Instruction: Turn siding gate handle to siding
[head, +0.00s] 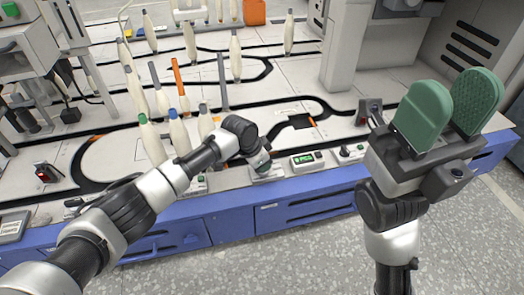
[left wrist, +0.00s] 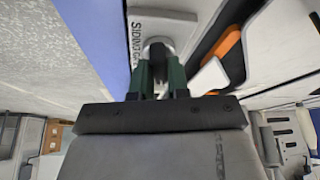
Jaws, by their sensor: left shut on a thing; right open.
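My left gripper (head: 264,165) is at the table's front edge, with its fingers down at a small light panel (head: 268,176). In the left wrist view its green fingertips (left wrist: 159,78) are shut on the siding gate handle (left wrist: 158,48), of which a grey rounded part shows between them. A plate with the partly hidden lettering "SIDING G" (left wrist: 137,35) lies beside it. In the head view the handle is hidden by the gripper, and I cannot tell its setting. My right gripper (head: 450,108) is raised at the right, its green pads apart and empty.
A box with a green display (head: 304,160) and a dark knob (head: 347,152) sit right of the left gripper. Several cream bobbins (head: 235,55) stand behind it on the table with black tracks. An orange piece (left wrist: 223,55) lies near the handle. The blue table front (head: 230,222) faces clear floor.

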